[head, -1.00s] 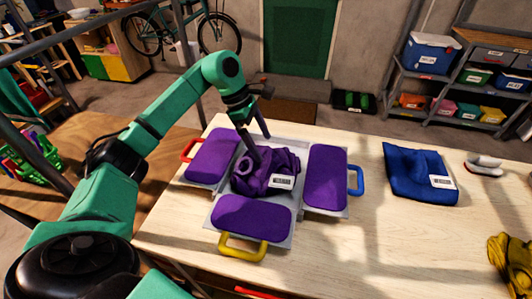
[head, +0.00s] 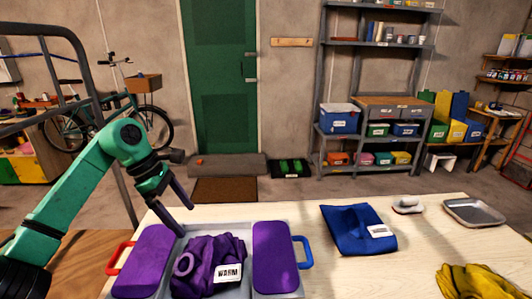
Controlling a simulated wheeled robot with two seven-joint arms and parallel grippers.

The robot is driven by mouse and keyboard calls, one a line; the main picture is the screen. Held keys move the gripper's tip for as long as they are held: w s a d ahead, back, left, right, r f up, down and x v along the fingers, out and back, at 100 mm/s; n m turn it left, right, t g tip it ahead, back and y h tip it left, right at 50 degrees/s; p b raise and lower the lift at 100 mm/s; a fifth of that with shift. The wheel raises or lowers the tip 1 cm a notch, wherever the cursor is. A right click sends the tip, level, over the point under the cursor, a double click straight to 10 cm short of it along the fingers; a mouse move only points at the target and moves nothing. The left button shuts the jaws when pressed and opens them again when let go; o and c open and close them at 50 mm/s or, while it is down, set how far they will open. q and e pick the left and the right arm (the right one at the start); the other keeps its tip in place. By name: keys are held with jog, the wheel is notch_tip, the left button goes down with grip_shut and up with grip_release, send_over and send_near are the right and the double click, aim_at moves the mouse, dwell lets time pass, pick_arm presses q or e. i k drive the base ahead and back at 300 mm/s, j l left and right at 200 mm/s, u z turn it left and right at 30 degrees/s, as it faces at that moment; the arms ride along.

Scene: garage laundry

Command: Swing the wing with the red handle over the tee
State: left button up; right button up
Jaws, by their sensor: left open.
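The wing with the red handle (head: 147,258) is a flat purple pad, lying open on the left of the crumpled purple tee (head: 222,252). Its red handle (head: 117,257) points left. The tee has a white label reading WARM and lies between the wings on a grey folding board (head: 231,226). The wing with the blue handle (head: 275,255) lies open on the tee's right. My left gripper (head: 179,213) is open and empty. Its fingers point down near the tee's back left edge, beside the red-handled wing; contact cannot be told. My right gripper is not in view.
A folded blue garment (head: 358,229) with a label lies right on the pale table (head: 410,258). A yellow cloth (head: 470,283), a small white and red item (head: 408,205) and a grey tray (head: 473,212) are farther right.

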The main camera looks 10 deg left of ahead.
aim_at(141, 276)
jog(key=k+l, duration=0.2)
jog(key=k, duration=0.3)
jog(key=k+l, duration=0.2)
jog(key=k, duration=0.25)
jog(key=k+l, duration=0.15)
jog(key=k, duration=0.35)
